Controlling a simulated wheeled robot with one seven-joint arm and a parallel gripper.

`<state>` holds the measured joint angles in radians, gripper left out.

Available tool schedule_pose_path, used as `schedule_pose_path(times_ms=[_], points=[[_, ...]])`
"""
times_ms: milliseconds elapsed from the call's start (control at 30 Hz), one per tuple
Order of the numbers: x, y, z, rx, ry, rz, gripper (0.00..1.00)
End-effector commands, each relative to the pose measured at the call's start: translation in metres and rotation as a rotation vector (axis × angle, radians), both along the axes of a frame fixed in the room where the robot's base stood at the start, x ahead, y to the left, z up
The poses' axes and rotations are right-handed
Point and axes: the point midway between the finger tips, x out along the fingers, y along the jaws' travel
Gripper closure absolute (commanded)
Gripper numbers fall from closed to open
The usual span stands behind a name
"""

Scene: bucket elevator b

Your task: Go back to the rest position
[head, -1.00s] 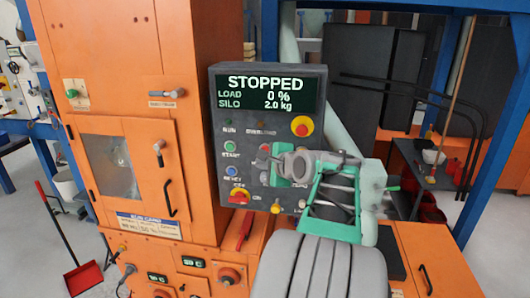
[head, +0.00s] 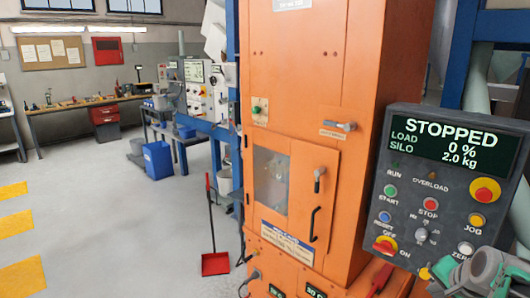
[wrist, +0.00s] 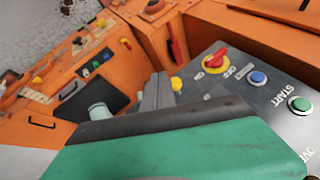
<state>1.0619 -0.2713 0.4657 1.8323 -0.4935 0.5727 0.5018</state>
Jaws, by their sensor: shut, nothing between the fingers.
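My gripper (head: 450,268) shows in the bottom right corner of the head view, in front of the lower part of the grey control panel (head: 404,178). Its fingers are shut and empty. Most of my arm is out of the frame. In the wrist view the green and dark body of my gripper fills the lower part, with its fingers (wrist: 157,92) close together. The panel screen (head: 449,142) reads STOPPED, load 0 %, silo 2.0 kg. The red OFF/ON switch (head: 385,245) also shows in the wrist view (wrist: 216,61). I cannot tell whether the gripper touches the panel.
The orange elevator housing (head: 298,80) stands left of the panel, its windowed door (head: 318,170) closed. A red long-handled dustpan (head: 215,263) stands on the floor. Open grey floor (head: 110,215) lies to the left. A blue bin (head: 158,160) and workbench are farther back.

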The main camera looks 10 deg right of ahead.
Motion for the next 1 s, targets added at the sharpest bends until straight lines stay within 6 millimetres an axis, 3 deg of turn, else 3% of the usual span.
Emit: schedule_pose_path(times_ms=[100, 200, 367, 467, 567, 700, 800, 900, 1000], points=[[-0.047, 0.017, -0.031, -0.031, 0.179, 0.101, 1.0], [-0.079, 0.048, -0.048, -0.042, 0.316, 0.216, 1.0], [-0.105, 0.12, -0.057, -0.062, 0.473, 0.4, 1.0], [-0.105, 0.161, -0.053, -0.101, 0.503, 0.479, 1.0], [-0.092, 0.204, -0.043, -0.183, 0.478, 0.604, 1.0], [-0.059, 0.279, -0.008, -0.324, 0.36, 0.853, 1.0], [-0.051, 0.321, 0.003, -0.374, 0.307, 0.986, 1.0], [-0.049, 0.342, 0.004, -0.388, 0.294, 1.055, 1.0], [-0.049, 0.346, 0.004, -0.39, 0.291, 1.069, 1.0]])
